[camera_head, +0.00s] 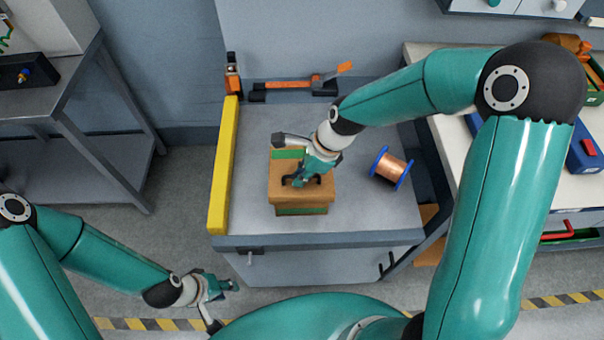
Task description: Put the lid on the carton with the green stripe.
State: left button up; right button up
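The carton (302,211) is brown with a green stripe on its near side and stands on the grey worktable. A brown lid (281,195) lies over its top, on it or just above it; I cannot tell which. A green patch (286,154) shows at the far edge. My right gripper (306,181) points down at the lid's middle, at a dark handle-like shape. Whether its fingers are shut there is too small to tell. My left gripper (232,286) is low in front of the table, away from the carton, with no object visible in it; its fingers are unclear.
A copper wire spool (391,168) with blue flanges lies right of the carton. A yellow bar (223,165) runs along the table's left edge. An orange-handled tool (290,85) lies at the back. The table (375,220) is clear around the carton's near right.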

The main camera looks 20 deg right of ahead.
jog(key=o, duration=0.5)
jog(key=shift+r, duration=0.1)
jog(key=v, duration=1.1)
jog(key=shift+d+r, duration=0.25)
jog(key=shift+r, duration=0.05)
jog(key=shift+s, duration=0.15)
